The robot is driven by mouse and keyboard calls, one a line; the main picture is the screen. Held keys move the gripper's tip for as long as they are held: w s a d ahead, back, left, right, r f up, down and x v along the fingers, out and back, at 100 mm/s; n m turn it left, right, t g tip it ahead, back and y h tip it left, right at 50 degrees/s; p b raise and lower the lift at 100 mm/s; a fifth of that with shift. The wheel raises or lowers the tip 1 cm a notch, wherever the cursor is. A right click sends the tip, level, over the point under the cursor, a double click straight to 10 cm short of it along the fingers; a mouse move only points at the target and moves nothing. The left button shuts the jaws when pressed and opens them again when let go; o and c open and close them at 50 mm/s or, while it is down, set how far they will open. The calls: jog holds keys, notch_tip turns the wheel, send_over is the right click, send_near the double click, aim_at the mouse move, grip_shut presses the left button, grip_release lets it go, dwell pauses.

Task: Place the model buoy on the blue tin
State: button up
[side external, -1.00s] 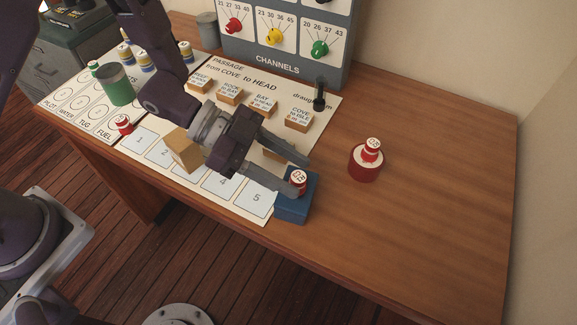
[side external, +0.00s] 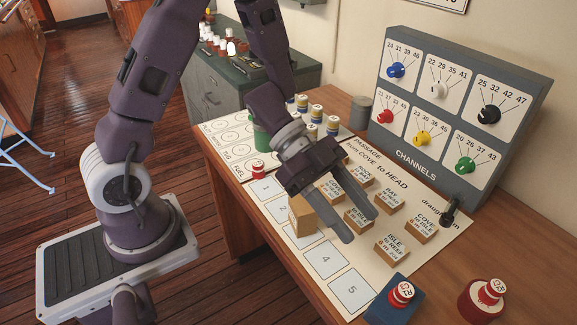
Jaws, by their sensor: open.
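A small red model buoy with a white labelled top (side external: 401,292) sits upright on the blue tin (side external: 380,313), near the bottom edge of the view. A similar red and white buoy (side external: 492,290) sits on a wider red round base (side external: 470,305) to the right. My gripper (side external: 358,226) is open, its two fingers pointing down and right over the chart, up and left of the blue tin. It is clear of both buoys. A labelled wooden block (side external: 358,221) shows between the fingers in the picture; its depth relative to them is unclear.
Several labelled wooden blocks stand on the white chart (side external: 455,222). A plain wooden block (side external: 302,216) stands by the numbered squares. A black knobbed piece (side external: 449,212) and the grey CHANNELS panel (side external: 462,65) lie beyond. Another red piece (side external: 258,170) is near FUEL.

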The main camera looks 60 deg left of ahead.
jog(key=w+a+r+n+t+y, duration=0.3)
jog(key=a+r+n+t+y, duration=0.15)
jog(key=a+y, duration=0.2)
jog(key=w+a+r+n+t+y, duration=0.4)
jog(key=a+r+y, duration=0.15)
jog(key=a, duration=0.25)
jog(key=s+a+r+n+g+y, duration=0.1)
jog(key=s+a+r+n+g, duration=0.15)
jog(key=s, duration=0.35)
jog(key=s+a+r+n+g+y, duration=0.1)
jog(key=s+n, duration=0.2)
jog(key=s, duration=0.4)
jog(key=s+d+f+n+g+h, duration=0.1)
jog(key=s+d+h, duration=0.1)
jog(key=s, duration=0.6)
jog(key=shift+s+d+n+g, duration=0.4)
jog(key=shift+d, duration=0.45)
